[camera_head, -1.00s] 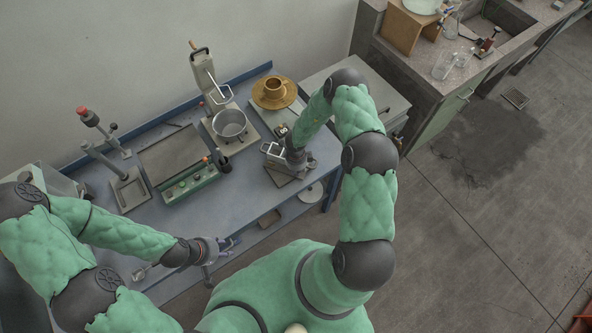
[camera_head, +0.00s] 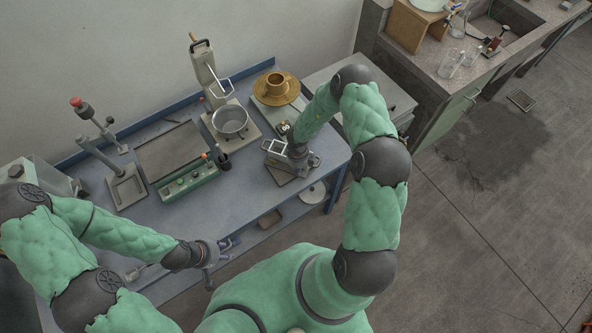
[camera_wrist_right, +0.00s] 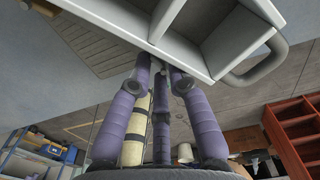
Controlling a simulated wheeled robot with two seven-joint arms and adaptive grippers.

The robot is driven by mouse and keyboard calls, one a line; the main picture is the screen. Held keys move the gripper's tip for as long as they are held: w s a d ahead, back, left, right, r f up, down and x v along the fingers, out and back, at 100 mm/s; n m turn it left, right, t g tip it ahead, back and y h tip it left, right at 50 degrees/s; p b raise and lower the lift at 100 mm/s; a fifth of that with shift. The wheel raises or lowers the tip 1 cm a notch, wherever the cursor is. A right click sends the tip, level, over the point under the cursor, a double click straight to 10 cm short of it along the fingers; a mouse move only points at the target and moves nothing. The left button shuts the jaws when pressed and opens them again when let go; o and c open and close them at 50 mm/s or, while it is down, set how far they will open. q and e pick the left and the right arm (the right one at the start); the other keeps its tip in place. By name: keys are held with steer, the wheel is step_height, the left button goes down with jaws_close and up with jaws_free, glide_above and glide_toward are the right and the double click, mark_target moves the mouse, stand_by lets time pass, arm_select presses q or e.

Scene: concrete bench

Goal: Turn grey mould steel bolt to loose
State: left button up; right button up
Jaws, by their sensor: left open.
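The grey steel mould (camera_head: 273,148) stands on a dark plate near the right end of the blue bench. Its open compartments and a side handle fill the top of the right wrist view (camera_wrist_right: 215,30). My right gripper (camera_head: 297,155) is at the mould's right side. In the wrist view its purple fingers (camera_wrist_right: 160,68) converge at the mould's lower edge, with the tips close together. The bolt is not distinguishable, and whether the fingers grip it cannot be told. My left gripper (camera_head: 222,250) is open, low by the bench's front edge, away from the mould.
A round steel pan (camera_head: 229,122) on a stand is left of the mould. A brass cup on a dish (camera_head: 278,86) stands behind it. A green control box (camera_head: 188,186) and a dark flat plate (camera_head: 170,152) are further left. Bare bench lies in front.

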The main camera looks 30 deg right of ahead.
steer(key=m+b, duration=0.3)
steer(key=b, duration=0.3)
steer(key=m+b, duration=0.4)
steer(key=b, duration=0.2)
steer(key=shift+w+f+m, duration=0.15)
steer(key=shift+f+m, duration=0.05)
steer(key=shift+m, duration=0.1)
step_height(320, 180, up, 12)
steer(key=p, duration=0.3)
steer(key=shift+s+a+f+m+t+h+b, duration=0.25)
steer(key=shift+s+a+t+h, duration=0.25)
steer(key=shift+s+t, duration=0.15)
steer(key=shift+s+a+f+m+t+h+b, duration=0.2)
steer(key=shift+s+a+m+t+h+b, duration=0.15)
steer(key=shift+s+a+t, duration=0.25)
steer(key=shift+s+a+f+m+t+h+b, duration=0.3)
steer(key=shift+s+t+h, duration=0.2)
steer(key=shift+s, duration=0.25)
